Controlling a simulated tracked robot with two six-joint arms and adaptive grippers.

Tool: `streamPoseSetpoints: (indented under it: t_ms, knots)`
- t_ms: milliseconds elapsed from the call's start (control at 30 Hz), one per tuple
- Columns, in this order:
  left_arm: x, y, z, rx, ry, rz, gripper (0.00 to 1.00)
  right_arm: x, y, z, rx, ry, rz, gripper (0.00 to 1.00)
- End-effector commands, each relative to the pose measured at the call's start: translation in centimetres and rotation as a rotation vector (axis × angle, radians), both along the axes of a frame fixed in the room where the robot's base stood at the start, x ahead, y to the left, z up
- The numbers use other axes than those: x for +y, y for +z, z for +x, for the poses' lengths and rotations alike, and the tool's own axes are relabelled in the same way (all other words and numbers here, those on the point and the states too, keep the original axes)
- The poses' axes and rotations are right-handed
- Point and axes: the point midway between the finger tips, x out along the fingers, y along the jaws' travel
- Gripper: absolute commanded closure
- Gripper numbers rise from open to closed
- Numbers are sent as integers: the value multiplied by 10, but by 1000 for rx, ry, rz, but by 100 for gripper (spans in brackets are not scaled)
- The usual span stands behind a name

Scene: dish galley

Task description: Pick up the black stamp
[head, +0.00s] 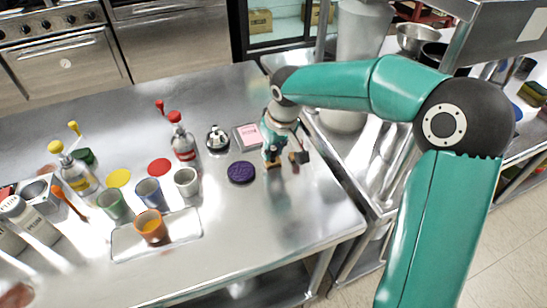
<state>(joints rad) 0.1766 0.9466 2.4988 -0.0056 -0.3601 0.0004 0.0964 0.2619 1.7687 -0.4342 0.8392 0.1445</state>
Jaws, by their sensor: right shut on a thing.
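My right gripper (283,160) reaches down over the right part of the steel counter, to the right of the purple round pad. It is shut on a small dark thing, which I take to be the black stamp (302,157). The gripper covers part of it, and I cannot tell whether its underside touches the counter. My left gripper is not in view.
A pink stamp pad (249,136), a call bell (217,139) and a purple disc (241,172) lie left of the gripper. Further left are a tray (187,233), cups and pump bottles. The counter's front right is clear; a sink (365,150) lies to the right.

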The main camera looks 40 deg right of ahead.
Motion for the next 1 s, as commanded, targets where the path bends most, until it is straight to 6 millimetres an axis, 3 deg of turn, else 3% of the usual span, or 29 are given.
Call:
streamPoseSetpoints:
  t_ms: [367, 567, 767, 1000]
  knots:
    - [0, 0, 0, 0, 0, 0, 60, 0, 3, 1, -1, 1, 0, 100]
    - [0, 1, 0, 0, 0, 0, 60, 1, 16, 1, -3, 1, 0, 100]
    - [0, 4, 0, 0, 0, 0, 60, 1, 52, 2, -7, 1, -1, 100]
    - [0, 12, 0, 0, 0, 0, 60, 1, 120, 2, -8, 1, -1, 100]
